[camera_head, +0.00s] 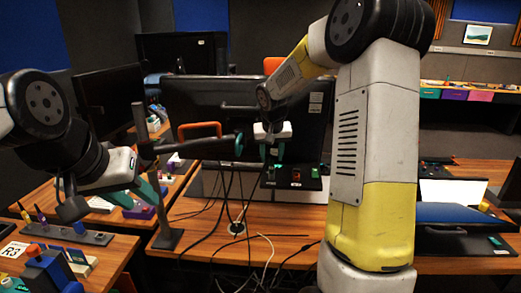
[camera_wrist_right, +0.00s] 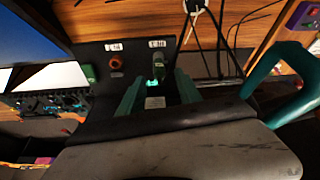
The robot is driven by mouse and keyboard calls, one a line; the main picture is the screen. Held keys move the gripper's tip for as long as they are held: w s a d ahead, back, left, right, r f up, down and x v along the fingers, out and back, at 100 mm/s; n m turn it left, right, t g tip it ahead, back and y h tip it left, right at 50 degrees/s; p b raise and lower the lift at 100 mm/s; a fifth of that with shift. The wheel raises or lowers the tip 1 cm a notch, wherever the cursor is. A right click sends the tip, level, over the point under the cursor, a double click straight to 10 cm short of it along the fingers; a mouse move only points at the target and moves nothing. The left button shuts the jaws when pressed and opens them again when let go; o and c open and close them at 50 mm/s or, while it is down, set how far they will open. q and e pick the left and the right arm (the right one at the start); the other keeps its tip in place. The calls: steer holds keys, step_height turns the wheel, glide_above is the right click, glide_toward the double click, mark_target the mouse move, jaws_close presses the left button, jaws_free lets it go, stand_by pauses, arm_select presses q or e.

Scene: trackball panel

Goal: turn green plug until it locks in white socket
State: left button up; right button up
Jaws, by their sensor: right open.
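The green plug (camera_wrist_right: 159,70) stands on a dark panel (camera_wrist_right: 97,62) in the right wrist view, beneath a white label. In the head view it shows small and dark (camera_head: 271,173), below my right gripper (camera_head: 273,156). The right gripper's teal fingers are apart and empty, and it also shows in the right wrist view (camera_wrist_right: 159,80) with the plug lying between and just beyond its fingertips. I cannot tell whether they touch it. The white socket cannot be made out clearly. My left gripper (camera_head: 136,196) is far to the left, its teal fingers apart, holding nothing visible.
An orange-red plug (camera_wrist_right: 116,62) stands beside the green one, also in the head view (camera_head: 296,175). A black monitor (camera_head: 205,105) rises behind. A dark stand (camera_head: 168,238) and loose cables (camera_head: 232,205) occupy the desk left of the panel.

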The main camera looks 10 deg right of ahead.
mark_target(272, 160)
steer(key=shift+x, duration=2.55)
jaws_close()
steer(key=c, duration=0.7)
jaws_free()
steer(key=shift+c, duration=0.2)
jaws_close()
steer(key=shift+m, duration=0.3)
